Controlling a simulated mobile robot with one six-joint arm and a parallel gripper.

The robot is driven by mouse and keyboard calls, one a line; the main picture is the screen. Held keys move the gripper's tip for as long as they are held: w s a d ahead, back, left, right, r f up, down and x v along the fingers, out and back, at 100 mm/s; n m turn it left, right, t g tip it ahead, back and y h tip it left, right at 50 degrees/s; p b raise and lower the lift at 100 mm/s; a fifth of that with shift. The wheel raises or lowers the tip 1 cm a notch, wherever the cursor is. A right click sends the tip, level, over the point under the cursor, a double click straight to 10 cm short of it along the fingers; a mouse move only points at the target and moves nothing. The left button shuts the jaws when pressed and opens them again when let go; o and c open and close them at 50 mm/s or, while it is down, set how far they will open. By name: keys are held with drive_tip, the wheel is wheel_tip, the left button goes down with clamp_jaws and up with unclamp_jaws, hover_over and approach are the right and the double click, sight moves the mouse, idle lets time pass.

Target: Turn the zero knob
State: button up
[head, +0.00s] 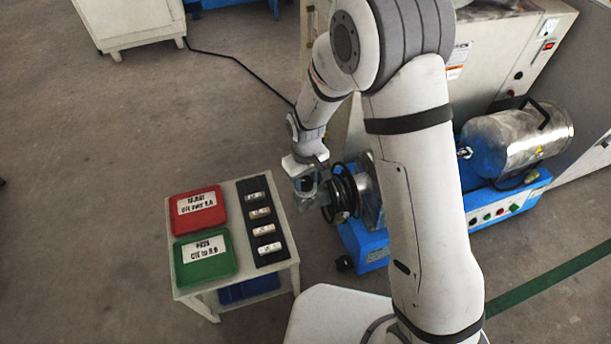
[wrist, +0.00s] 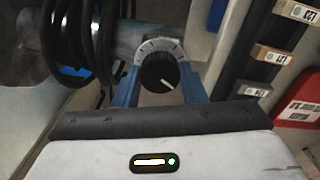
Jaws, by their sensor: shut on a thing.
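The zero knob (wrist: 159,76) is a black round knob with a white pointer line, set in front of a pale marked dial (wrist: 150,50). In the wrist view the pointer slants down to the right. My gripper (wrist: 158,88) has its two blue fingers on either side of the knob, shut on it. In the head view my gripper (head: 305,184) is at the left end of the metal cylinder by the black coiled cable (head: 343,192); the knob itself is too small to make out there.
A small table (head: 193,295) stands left of my gripper. It holds a red tray (head: 198,209), a green tray (head: 205,256) and a black rack (head: 272,259) with several labelled tiles. A blue machine (head: 365,248) with a metal motor (head: 510,142) is behind my arm.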

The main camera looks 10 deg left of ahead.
sight(306, 181)
drive_tip(key=o, duration=1)
drive_tip(key=shift+r, duration=0.15)
wheel_tip(306, 181, up, 8)
drive_tip(key=p, duration=0.3)
drive_tip(key=shift+f, duration=0.25)
